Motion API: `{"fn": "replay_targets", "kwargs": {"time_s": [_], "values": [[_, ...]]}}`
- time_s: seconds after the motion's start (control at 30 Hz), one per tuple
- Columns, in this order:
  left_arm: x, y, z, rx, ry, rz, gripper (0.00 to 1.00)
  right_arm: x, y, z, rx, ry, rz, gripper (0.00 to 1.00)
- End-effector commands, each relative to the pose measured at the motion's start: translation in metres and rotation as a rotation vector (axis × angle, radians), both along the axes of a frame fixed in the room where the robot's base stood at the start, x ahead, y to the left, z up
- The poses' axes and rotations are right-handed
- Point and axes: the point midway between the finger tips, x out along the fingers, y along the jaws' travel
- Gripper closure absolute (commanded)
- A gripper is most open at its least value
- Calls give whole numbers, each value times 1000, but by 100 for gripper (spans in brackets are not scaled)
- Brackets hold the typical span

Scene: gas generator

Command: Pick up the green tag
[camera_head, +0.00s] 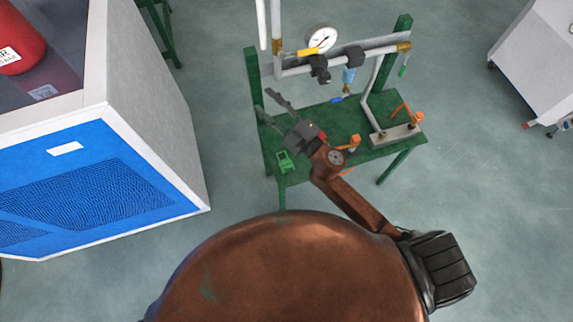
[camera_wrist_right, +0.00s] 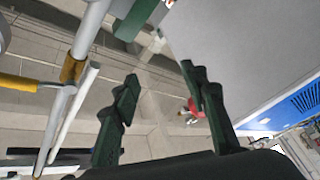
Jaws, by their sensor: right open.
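A small bright green piece (camera_head: 286,161) with an opening in it, which looks like the green tag, lies at the front left of the green table (camera_head: 325,104). Another small green piece (camera_head: 403,70) hangs below the right end of the pipe; I cannot tell its kind. My right gripper (camera_head: 272,104) is open and empty, above the table's left side, up and left of the front green piece in the picture. Its spread fingers also show in the right wrist view (camera_wrist_right: 160,84), with nothing between them. My left gripper is out of view.
Pipes with a pressure gauge (camera_head: 321,38) and yellow valve handle (camera_head: 309,52) stand along the table's back. Orange pieces (camera_head: 416,118) stand at its right. A blue-fronted cabinet (camera_head: 95,190) is at the left, with a red cylinder (camera_head: 18,42). Floor between is clear.

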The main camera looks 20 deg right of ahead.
Motion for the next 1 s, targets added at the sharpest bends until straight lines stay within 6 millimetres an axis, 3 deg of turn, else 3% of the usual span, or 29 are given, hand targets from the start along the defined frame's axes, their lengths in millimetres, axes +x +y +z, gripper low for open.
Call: {"fn": "replay_targets", "kwargs": {"time_s": [0.03,0.1,0.17,0.2,0.27,0.33,0.43,0.5,0.6,0.7,0.8,0.9,1.0], "values": [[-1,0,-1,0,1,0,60,-11,44,15,-84,-91,138,59],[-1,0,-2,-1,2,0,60,-38,101,19,-217,-194,343,59],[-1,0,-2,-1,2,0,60,-65,140,7,-349,-258,514,59],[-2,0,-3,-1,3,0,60,-83,160,-9,-446,-286,626,59],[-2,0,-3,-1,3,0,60,-107,179,-41,-603,-310,785,59],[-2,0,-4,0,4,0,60,-128,182,-88,-807,-299,954,59],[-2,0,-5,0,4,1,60,-139,151,-156,-1118,-221,1145,59],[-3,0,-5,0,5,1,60,-133,113,-193,-1330,-132,1231,59],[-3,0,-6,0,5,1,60,-117,52,-224,-1583,23,1290,59],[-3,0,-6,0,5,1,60,-100,1,-235,-1764,162,1297,59],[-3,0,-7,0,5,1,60,-90,-31,-236,-1869,258,1288,59],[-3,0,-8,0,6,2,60,-86,-45,-241,-1911,303,1282,59],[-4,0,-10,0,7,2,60,-86,-47,-252,-1915,310,1284,59]]}}
